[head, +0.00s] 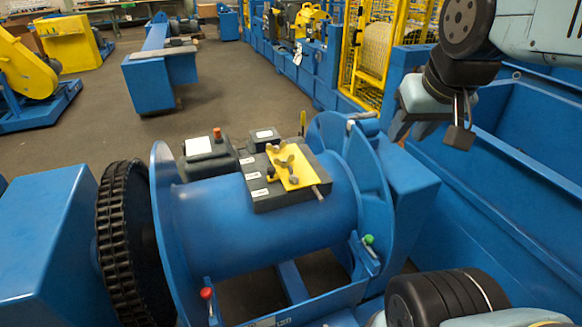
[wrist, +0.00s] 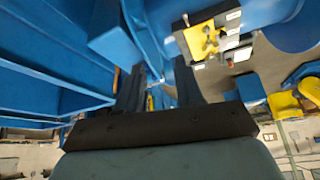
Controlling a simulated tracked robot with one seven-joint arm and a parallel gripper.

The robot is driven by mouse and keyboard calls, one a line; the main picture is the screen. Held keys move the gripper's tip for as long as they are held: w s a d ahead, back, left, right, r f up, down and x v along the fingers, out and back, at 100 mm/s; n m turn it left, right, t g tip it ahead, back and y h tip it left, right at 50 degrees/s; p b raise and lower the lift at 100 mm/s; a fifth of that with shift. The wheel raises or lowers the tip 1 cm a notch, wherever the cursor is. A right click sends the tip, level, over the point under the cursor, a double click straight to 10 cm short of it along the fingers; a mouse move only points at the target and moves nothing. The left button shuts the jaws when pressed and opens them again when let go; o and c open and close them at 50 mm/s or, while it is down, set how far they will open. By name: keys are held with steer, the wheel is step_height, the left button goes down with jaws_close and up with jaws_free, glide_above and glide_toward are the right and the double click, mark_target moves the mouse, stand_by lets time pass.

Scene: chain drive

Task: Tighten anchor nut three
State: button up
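A blue drum (head: 250,225) lies between two round flanges in the head view. A dark box (head: 263,191) with white labels sits on top of it, carrying a yellow plate (head: 302,172) with a dark winged knob (head: 287,165). The yellow plate also shows at the top of the wrist view (wrist: 206,41). No anchor nut can be told by number; small fittings on the box and flanges are too small to identify. My gripper (head: 409,132) hangs above and right of the right flange, apart from it. In the wrist view its fingers (wrist: 159,72) are apart with nothing between them.
A dark chain wheel (head: 125,245) stands left of the drum. A red knob (head: 206,293) and a green knob (head: 368,239) sit low on the frame. A blue trough (head: 510,190) lies right of my gripper. Open floor (head: 230,100) lies behind the drum.

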steer(key=shift+w, duration=0.1)
steer(key=m+g+y, duration=0.1)
steer(key=m, duration=3.2)
glide_toward(293, 172)
steer(key=shift+x, duration=5.3)
steer(key=shift+w+d, duration=0.1)
steer(key=shift+w, duration=0.05)
steer(key=shift+c, duration=0.5)
jaws_close()
